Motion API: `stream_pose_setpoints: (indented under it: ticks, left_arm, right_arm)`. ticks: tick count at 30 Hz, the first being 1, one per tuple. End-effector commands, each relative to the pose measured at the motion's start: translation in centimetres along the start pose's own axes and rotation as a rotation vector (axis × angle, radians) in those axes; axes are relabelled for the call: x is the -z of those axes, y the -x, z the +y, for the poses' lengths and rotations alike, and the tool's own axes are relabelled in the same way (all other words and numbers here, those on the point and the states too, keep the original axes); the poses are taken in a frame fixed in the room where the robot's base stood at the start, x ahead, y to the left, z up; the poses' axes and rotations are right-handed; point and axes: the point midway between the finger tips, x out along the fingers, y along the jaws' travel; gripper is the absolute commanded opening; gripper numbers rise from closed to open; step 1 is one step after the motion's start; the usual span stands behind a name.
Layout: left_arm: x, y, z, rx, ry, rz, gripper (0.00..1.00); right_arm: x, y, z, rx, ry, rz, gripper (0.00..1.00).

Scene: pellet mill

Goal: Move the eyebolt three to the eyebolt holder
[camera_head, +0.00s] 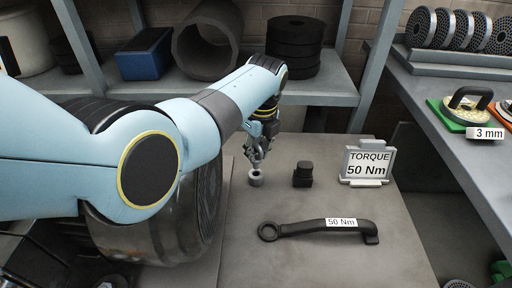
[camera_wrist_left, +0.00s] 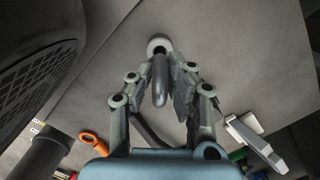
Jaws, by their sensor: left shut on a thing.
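My left gripper (camera_head: 258,154) is pointed down over the bench and shut on a dark grey rounded piece, which I take to be eyebolt three. In the left wrist view this eyebolt (camera_wrist_left: 160,82) is between the fingers of the left gripper (camera_wrist_left: 168,88). A small pale round piece with a dark hole, likely the eyebolt holder, stands on the bench (camera_head: 255,178) just under the fingertips. It also shows in the wrist view as a pale ring (camera_wrist_left: 159,42) at the eyebolt's far end. I cannot tell whether they touch. My right gripper is out of view.
A black block (camera_head: 302,175) stands right of the holder, and a torque sign (camera_head: 367,163) is farther right. A black wrench (camera_head: 300,230) marked 50 Nm lies in front. A large dark drum (camera_head: 195,215) is at the left. Shelves (camera_head: 325,85) stand behind.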

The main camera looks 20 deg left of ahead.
Motion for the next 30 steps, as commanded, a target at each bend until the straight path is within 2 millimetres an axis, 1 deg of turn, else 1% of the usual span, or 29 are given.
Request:
stream_pose_setpoints:
  ticks: [14,24,30]
  left_arm:
    - [0.0,-0.2,0.0,0.001,0.000,-0.001,0.00]
    - [0.1,-1.4,0.0,0.000,0.000,0.000,0.00]
    - [0.1,-1.5,-0.1,0.001,0.000,-0.001,0.00]
  right_arm:
    - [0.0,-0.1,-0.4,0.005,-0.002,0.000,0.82]
    - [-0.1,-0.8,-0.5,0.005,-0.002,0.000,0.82]
    - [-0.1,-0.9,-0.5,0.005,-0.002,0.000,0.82]
